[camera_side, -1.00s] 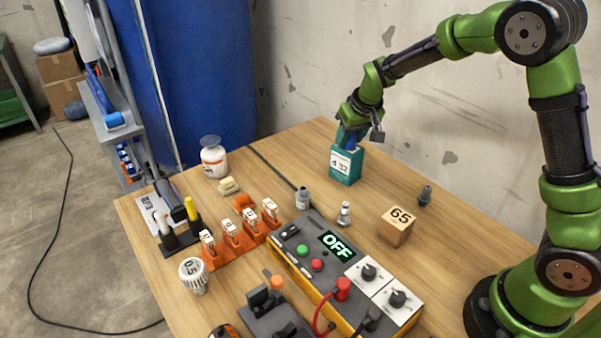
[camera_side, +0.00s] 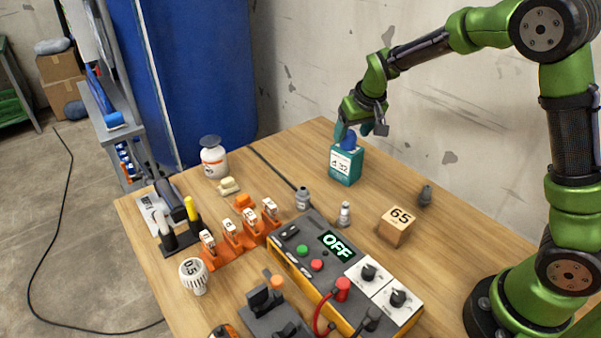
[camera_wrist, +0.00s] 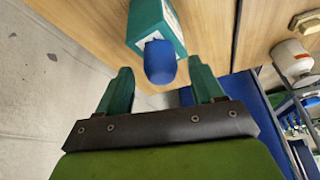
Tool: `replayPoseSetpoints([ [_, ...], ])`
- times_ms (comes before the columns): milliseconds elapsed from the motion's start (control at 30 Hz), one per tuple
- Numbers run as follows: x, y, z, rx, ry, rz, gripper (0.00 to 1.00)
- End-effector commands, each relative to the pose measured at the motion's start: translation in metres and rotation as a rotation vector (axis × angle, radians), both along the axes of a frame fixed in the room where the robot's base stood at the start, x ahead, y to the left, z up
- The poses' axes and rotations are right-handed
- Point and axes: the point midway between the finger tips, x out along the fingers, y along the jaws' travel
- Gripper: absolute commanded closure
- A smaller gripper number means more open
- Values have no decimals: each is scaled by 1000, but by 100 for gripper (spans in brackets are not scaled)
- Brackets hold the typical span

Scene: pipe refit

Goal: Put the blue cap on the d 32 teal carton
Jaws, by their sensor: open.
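The teal carton (camera_side: 346,168) marked "d 32" stands upright near the back of the table. The blue cap (camera_side: 349,141) sits on top of the carton. In the wrist view the cap (camera_wrist: 160,62) shows at the end of the carton (camera_wrist: 150,22). My gripper (camera_side: 356,131) is just above the carton, close to the cap. In the wrist view its two teal fingers (camera_wrist: 160,84) are spread apart, with the cap beyond and between their tips and nothing held.
A wooden block marked 65 (camera_side: 397,226) and a small dark grey piece (camera_side: 425,195) stand right of the carton. A control box reading OFF (camera_side: 335,246) is in front. A white bottle (camera_side: 213,160) stands at the left. The wall is close behind.

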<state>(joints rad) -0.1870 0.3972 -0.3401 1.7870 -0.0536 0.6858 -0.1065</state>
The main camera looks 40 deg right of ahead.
Motion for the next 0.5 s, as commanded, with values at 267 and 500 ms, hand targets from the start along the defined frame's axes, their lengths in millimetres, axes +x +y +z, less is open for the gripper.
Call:
replayPoseSetpoints([
  [267, -22, 7, 59, 2, -6, 2, 33],
  [500, -35, 10, 87, 0, -2, 1, 33],
])
